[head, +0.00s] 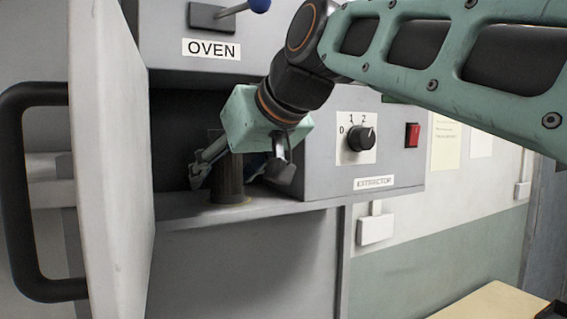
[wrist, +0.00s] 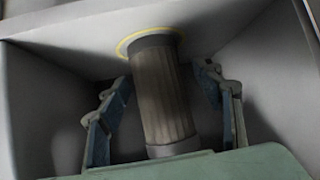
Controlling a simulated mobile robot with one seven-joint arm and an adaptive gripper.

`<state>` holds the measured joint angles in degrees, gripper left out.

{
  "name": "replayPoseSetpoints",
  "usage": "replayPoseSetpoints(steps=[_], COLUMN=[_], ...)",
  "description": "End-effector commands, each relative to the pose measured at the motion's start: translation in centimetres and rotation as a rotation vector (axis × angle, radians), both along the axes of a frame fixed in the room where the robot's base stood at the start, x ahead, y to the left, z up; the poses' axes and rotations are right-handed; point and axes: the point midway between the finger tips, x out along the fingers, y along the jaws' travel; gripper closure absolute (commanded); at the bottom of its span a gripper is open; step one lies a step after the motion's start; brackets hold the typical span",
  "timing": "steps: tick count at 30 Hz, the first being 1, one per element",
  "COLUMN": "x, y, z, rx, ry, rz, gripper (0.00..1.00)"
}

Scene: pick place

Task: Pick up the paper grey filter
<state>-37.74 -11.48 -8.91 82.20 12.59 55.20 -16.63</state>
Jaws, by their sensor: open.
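The grey filter (wrist: 163,95) is a ribbed cylinder with smooth end bands. In the wrist view it stands between the two open fingers of my gripper (wrist: 165,100), with a gap showing on both sides. In the head view the filter (head: 228,180) stands upright on the floor of the open oven compartment, on a yellowish ring. My gripper (head: 238,178) reaches into the compartment with one finger on each side of the filter. The filter's upper part is dim in the head view.
The open oven door (head: 110,165) with its black handle (head: 35,190) stands at the left. The compartment's ledge (head: 185,213) runs below the filter. An extractor panel (head: 400,160) with a knob and red switch is to the right. A light tabletop (head: 490,302) is at the lower right.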

Motion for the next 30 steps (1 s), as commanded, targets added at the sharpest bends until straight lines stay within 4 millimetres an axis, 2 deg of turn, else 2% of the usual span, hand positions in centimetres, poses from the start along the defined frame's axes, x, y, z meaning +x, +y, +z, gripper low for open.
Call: replayPoseSetpoints(steps=[5,18,30], x=[-0.01,-0.02,-0.49], y=[-0.01,-0.03,-0.37], z=[0.00,0.04,0.83], rx=[0.000,0.000,0.002], ry=[0.000,0.000,-0.002], rz=[0.000,0.000,-0.001], gripper=[0.42,0.90,0.90])
